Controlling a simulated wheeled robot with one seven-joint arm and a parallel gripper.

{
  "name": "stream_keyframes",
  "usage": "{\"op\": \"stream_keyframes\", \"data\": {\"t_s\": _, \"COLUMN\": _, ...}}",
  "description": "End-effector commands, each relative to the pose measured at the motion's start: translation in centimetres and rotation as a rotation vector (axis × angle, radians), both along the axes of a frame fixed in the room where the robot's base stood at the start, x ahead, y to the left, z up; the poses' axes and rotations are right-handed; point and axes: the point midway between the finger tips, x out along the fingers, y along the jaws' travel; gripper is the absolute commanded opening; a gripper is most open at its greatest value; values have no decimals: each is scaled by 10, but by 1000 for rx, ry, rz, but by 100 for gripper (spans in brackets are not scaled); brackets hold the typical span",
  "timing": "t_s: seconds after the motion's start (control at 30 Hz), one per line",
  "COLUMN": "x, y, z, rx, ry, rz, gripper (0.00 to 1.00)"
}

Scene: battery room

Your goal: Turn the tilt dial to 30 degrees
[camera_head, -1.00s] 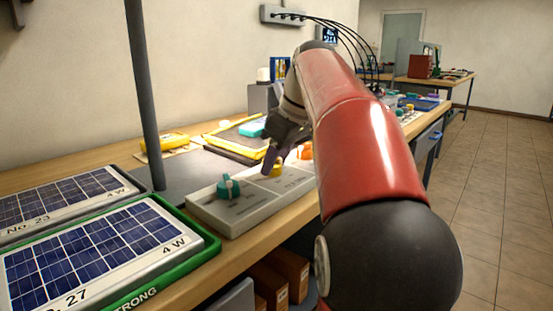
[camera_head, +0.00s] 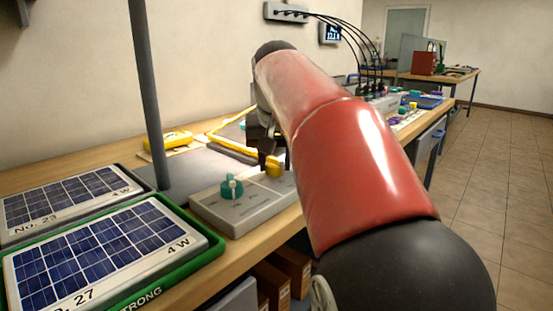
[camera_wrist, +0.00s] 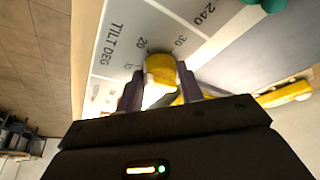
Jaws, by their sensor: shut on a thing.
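The yellow tilt dial (camera_wrist: 160,68) sits on a pale grey control panel (camera_wrist: 118,50) in the wrist view, by the printed words "TILT DEG". The marks 20 and 30 show beyond it and a 10 to its left; its pointer direction is not clear. My gripper (camera_wrist: 160,85) is shut on the dial, one dark finger on each side. In the head view the yellow dial (camera_head: 274,168) shows just right of my fingers (camera_head: 264,158), and the panel (camera_head: 228,212) lies near the bench's front edge.
A teal dial (camera_head: 231,187) stands on the same panel, left of the yellow one. A dark upright post (camera_head: 150,90) stands behind the panel. A yellow device (camera_head: 168,141) lies farther back.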

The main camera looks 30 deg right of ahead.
Motion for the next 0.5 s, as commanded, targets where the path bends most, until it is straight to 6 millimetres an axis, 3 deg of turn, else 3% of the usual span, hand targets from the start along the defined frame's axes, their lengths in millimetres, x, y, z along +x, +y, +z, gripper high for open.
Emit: {"op": "stream_keyframes", "data": {"t_s": 0.5, "x": 4, "y": 4, "z": 0, "rx": 0, "ry": -2, "rz": -487, "gripper": 14}}
